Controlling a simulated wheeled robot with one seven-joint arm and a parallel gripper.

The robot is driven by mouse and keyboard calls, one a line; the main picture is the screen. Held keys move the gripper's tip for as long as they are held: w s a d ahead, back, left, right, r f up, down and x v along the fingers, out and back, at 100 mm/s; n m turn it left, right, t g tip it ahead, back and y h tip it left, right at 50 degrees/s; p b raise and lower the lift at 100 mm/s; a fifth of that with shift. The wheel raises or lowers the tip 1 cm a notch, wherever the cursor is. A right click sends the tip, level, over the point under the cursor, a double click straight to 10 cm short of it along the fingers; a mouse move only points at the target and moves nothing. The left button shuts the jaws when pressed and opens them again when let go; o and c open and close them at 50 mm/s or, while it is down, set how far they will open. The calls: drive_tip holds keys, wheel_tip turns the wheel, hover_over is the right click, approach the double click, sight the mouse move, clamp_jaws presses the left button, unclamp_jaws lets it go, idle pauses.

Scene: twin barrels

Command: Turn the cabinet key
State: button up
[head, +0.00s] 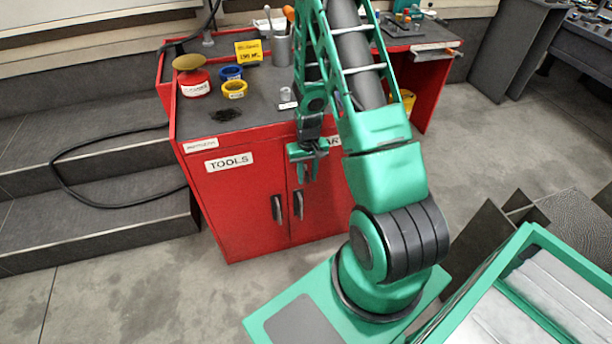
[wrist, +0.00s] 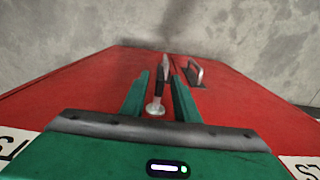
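The red cabinet (head: 240,205) stands ahead with two doors, two dark vertical handles and a "TOOLS" label. My gripper (head: 307,176) hangs in front of the upper part of the doors, near their seam. In the wrist view my gripper (wrist: 160,76) shows two green fingers set apart. A small silver round-ended piece, which looks like the key (wrist: 155,108), shows between the fingers. I cannot tell whether the fingers touch it. The key cannot be made out in the head view, where my gripper covers that area.
The left door handle (head: 277,208) and right door handle (head: 298,205) stick out below my gripper. The cabinet top holds a red tin (head: 195,86), a yellow cup (head: 235,90) and a grey tool holder (head: 282,50). Steps lie at left.

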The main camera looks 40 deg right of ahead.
clamp_jaws()
drive_tip(key=shift+d+y, duration=0.1)
drive_tip(key=shift+y, duration=0.2)
drive_tip(key=shift+s+d+f+t+y, duration=0.1)
drive_tip(key=shift+d+f+t+y, duration=0.2)
drive_tip(key=shift+t+y, duration=1.55)
drive_tip(key=shift+s+d+f+t+y, duration=0.15)
drive_tip(key=shift+d+f+y, duration=0.1)
drive_tip(key=shift+y, duration=3.25)
drive_tip(key=shift+s+d+f+t+y, duration=0.1)
drive_tip(key=shift+d+f+t+y, duration=0.2)
drive_tip(key=shift+t+y, duration=1.55)
drive_tip(key=shift+a+g+y, duration=0.1)
drive_tip(key=shift+g+y, duration=0.65)
drive_tip(key=shift+y, duration=0.35)
drive_tip(key=shift+f, duration=0.1)
